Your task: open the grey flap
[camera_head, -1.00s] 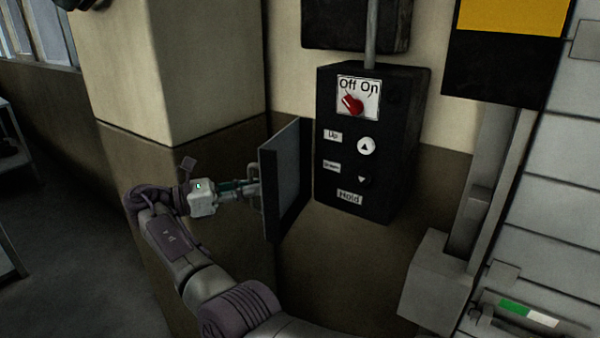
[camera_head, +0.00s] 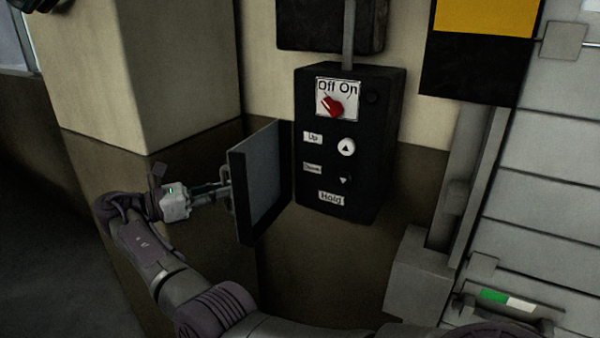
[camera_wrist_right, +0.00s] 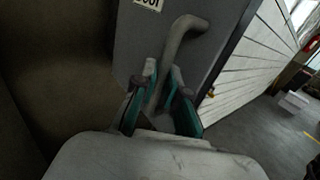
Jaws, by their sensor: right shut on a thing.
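The grey flap (camera_head: 262,185) stands swung out at the left side of the black control box, its grey face with dark edges turned toward the head camera. Its handle (camera_head: 229,190) is on the far, left-hand side. My right gripper (camera_head: 222,188) reaches it from the left and is shut on the handle. In the right wrist view, the two fingers (camera_wrist_right: 158,100) lie on either side of the curved grey handle bar (camera_wrist_right: 174,45), with the flap's panel (camera_wrist_right: 215,45) behind it. My left gripper is not in view.
The black control box (camera_head: 368,150) has a red Off/On switch (camera_head: 333,105) and buttons. A pale wall corner (camera_head: 180,80) stands close behind my right arm. A grey post (camera_head: 425,270) and slatted panel (camera_head: 540,180) are at right. Dark floor lies open at left.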

